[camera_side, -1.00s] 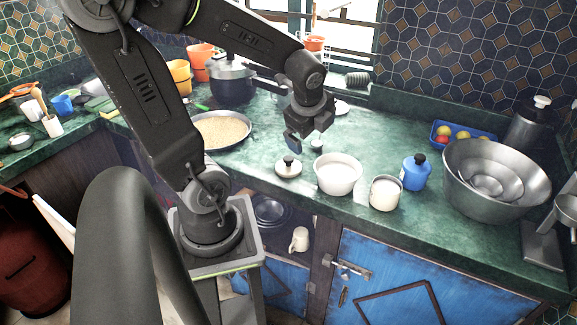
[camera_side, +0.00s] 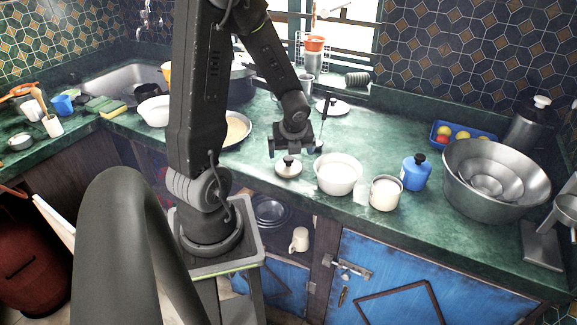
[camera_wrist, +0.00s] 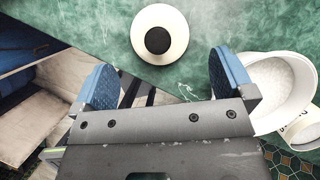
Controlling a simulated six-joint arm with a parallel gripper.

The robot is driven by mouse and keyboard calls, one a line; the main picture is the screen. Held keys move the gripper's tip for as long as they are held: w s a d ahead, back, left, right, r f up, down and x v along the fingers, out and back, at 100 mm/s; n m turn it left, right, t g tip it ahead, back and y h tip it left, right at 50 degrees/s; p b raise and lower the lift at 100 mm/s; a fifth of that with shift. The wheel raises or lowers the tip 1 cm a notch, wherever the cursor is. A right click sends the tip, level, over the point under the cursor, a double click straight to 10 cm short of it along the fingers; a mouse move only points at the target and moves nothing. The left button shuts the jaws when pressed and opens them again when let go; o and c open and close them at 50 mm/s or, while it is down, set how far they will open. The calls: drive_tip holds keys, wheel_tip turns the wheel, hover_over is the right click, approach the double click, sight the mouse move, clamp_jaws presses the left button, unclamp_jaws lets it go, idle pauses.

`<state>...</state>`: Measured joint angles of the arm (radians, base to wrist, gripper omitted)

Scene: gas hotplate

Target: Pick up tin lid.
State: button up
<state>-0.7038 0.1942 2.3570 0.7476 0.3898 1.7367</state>
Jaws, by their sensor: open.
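The tin lid (camera_side: 288,167) is a small pale disc with a black knob, lying flat on the green counter left of a white bowl. In the wrist view the tin lid (camera_wrist: 159,35) lies ahead of the fingers, near the top and between their lines. My gripper (camera_side: 292,153) is just above and behind the lid in the side view, with a gap I cannot measure. In the wrist view my gripper (camera_wrist: 162,84) shows two blue-padded fingers spread wide with nothing between them.
A white bowl (camera_side: 338,174) stands close right of the lid, also near the right finger in the wrist view (camera_wrist: 272,90). A white tin (camera_side: 385,193) and blue bottle (camera_side: 415,172) stand further right. A pan (camera_side: 237,130) is at left. The counter's front edge is near.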

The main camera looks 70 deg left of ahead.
sight(289, 158)
drive_tip(key=shift+x, duration=2.9)
drive_tip(key=shift+s, duration=0.1)
drive_tip(key=shift+c, duration=0.3)
drive_tip(key=c, duration=0.9)
